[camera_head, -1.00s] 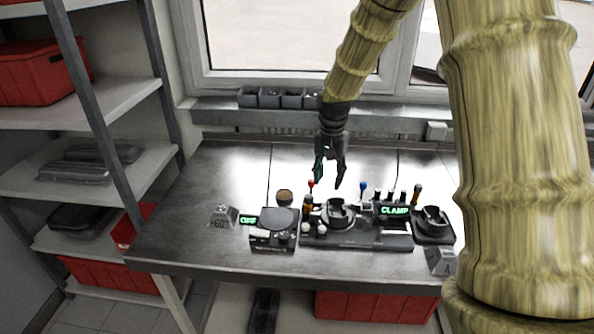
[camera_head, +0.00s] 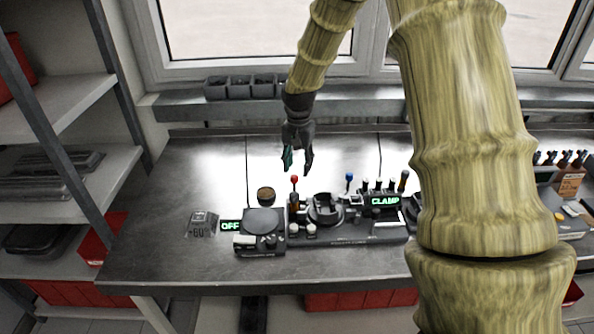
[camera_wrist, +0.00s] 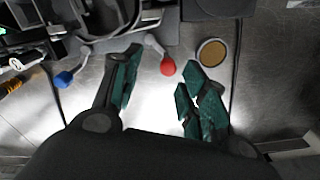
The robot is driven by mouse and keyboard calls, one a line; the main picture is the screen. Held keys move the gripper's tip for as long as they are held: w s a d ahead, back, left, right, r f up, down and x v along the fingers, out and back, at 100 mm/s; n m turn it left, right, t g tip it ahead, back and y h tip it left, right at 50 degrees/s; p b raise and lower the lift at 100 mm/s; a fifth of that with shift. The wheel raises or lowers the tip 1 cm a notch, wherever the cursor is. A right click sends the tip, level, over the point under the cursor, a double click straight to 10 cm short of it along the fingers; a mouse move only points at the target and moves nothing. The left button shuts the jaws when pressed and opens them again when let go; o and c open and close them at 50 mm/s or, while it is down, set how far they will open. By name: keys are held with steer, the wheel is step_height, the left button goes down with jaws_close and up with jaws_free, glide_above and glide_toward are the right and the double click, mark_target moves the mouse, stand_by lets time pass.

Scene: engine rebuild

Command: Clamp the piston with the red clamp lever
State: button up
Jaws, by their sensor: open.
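The red clamp lever (camera_head: 294,180) stands upright on the left side of the dark clamp fixture (camera_head: 350,232). Its red ball knob (camera_wrist: 168,67) shows in the wrist view, between and just beyond the fingertips. My gripper (camera_head: 297,169) is open and empty, pointing down, apparently just above or behind the knob. Its green-padded fingers show in the wrist view (camera_wrist: 160,72), one on each side of the knob's line, and I see no contact. A dark round holder (camera_head: 325,209) sits on the fixture right of the lever. I cannot clearly make out the piston in it.
A blue-knobbed lever (camera_head: 349,177) stands right of the holder, by several upright tools and a lit CLAMP sign (camera_head: 386,201). A scale-like device (camera_head: 262,222), an OFF sign (camera_head: 230,226) and a brown-topped round piece (camera_head: 266,194) are left.

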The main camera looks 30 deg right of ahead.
mark_target(294, 176)
steer(key=w+f, duration=0.2)
steer(key=f, duration=0.1)
steer(key=w+f, duration=0.1)
steer(key=f, duration=0.1)
steer(key=shift+w+f+p, duration=0.15)
steer(key=shift+f+p, duration=0.05)
steer(key=shift+p, duration=0.2)
steer(key=shift+s, duration=0.25)
steer(key=shift+s+r, duration=0.35)
steer(key=shift+s, duration=0.55)
steer(key=shift+w+f, duration=0.5)
steer(key=shift+w, duration=0.3)
steer(key=c, duration=0.7)
steer(key=shift+s+r, duration=0.25)
steer(key=shift+s, duration=0.05)
jaws_close()
steer(key=shift+w, duration=0.1)
